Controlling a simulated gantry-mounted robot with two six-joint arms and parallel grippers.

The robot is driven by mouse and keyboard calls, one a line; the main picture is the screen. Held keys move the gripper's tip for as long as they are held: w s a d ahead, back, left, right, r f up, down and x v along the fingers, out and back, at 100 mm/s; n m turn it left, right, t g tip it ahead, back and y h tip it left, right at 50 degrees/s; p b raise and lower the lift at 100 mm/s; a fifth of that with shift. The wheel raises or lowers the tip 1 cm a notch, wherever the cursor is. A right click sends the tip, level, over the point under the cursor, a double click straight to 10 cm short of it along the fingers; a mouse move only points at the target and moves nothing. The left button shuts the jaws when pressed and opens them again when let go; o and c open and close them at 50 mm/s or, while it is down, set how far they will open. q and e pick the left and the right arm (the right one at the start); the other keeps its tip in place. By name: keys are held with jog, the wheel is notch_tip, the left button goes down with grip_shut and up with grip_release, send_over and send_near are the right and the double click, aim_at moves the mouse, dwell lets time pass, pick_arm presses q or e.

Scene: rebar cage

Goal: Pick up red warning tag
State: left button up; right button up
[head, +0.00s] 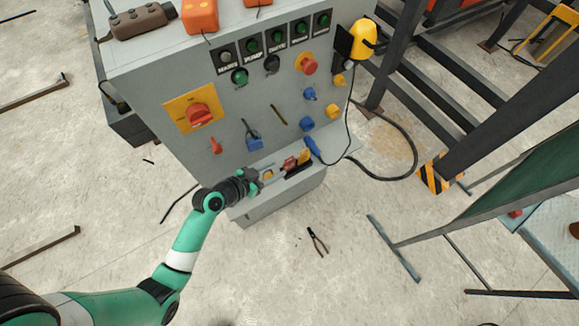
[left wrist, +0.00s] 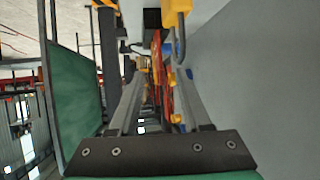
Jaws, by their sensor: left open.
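A small red item that looks like the red warning tag (head: 289,163) is at the narrow ledge on the lower front of the grey cabinet. My left gripper (head: 272,175) is just left of it, open and pointing along the ledge towards it. In the left wrist view a red strip (left wrist: 158,58) shows between the two spread fingers (left wrist: 158,88). The fingers do not visibly grip it, and I cannot tell whether they touch it. My right gripper is not in view.
The grey cabinet (head: 165,88) carries a red rotary switch (head: 200,115), padlocks and buttons. A yellow item (head: 304,156) and a blue-handled tool (head: 313,150) are close beside the red item. Pliers (head: 317,241) lie on the floor. A black cable loops at right.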

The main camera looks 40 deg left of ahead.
aim_at(285, 166)
pick_arm(q)
jog(key=b+x, duration=0.1)
jog(key=x, duration=0.3)
jog(key=shift+w+d+f+b, duration=0.1)
jog(key=shift+w+f+b, duration=0.15)
jog(key=shift+f+b, duration=0.15)
jog(key=shift+w, duration=0.25)
grip_shut()
